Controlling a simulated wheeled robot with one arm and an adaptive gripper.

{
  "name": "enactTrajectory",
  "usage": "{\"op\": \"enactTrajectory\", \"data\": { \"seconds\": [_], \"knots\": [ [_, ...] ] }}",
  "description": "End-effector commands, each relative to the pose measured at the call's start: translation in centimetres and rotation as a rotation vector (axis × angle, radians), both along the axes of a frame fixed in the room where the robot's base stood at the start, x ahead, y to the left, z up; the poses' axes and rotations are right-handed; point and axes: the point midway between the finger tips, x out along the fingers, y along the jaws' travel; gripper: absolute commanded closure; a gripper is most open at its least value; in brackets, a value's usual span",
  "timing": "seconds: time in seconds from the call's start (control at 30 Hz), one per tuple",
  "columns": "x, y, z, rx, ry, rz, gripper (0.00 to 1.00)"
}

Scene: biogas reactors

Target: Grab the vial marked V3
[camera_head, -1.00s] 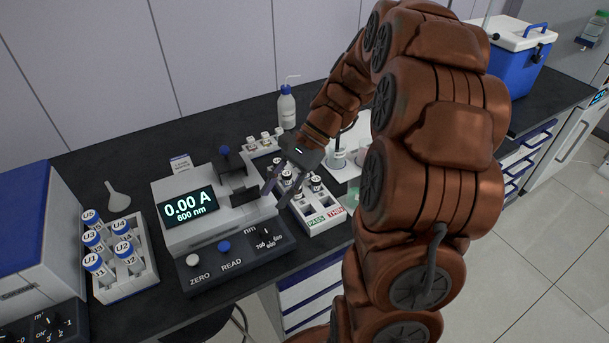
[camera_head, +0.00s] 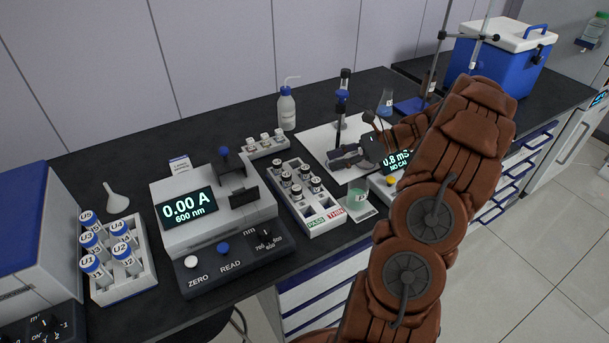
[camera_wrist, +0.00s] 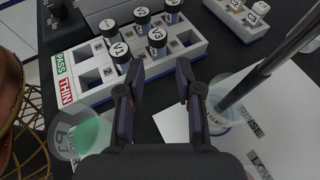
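A white rack (camera_head: 318,222) marked PASS and THIN holds several dark-capped vials; it also shows in the wrist view (camera_wrist: 195,47). In the wrist view, V1 (camera_wrist: 122,55) stands nearest my fingers and V2 (camera_wrist: 157,40) stands to its right. Other capped vials (camera_wrist: 143,17) stand farther back; their labels are too small for me to tell surely which is V3. My gripper (camera_head: 340,157) is right of the rack, with its fingers toward it. In the wrist view my gripper (camera_wrist: 157,90) is open and empty, its fingers apart, short of the vials.
A green-liquid beaker (camera_head: 357,200) stands right of the rack. A rinse beaker (camera_wrist: 222,118) with a probe in it is close to my right finger. A photometer (camera_head: 215,215) stands left of the rack. A small rack (camera_head: 265,144) and wash bottle (camera_head: 287,108) stand behind.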

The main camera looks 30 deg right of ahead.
Motion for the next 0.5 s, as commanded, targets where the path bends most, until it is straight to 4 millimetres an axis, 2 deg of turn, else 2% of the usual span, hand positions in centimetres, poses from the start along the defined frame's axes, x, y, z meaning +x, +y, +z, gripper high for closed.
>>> {"op": "enactTrajectory", "data": {
  "seconds": [0.5],
  "knots": [
    [2.5, 5.0, -1.6, 0.003, 0.003, 0.006, 0.65]
  ]
}}
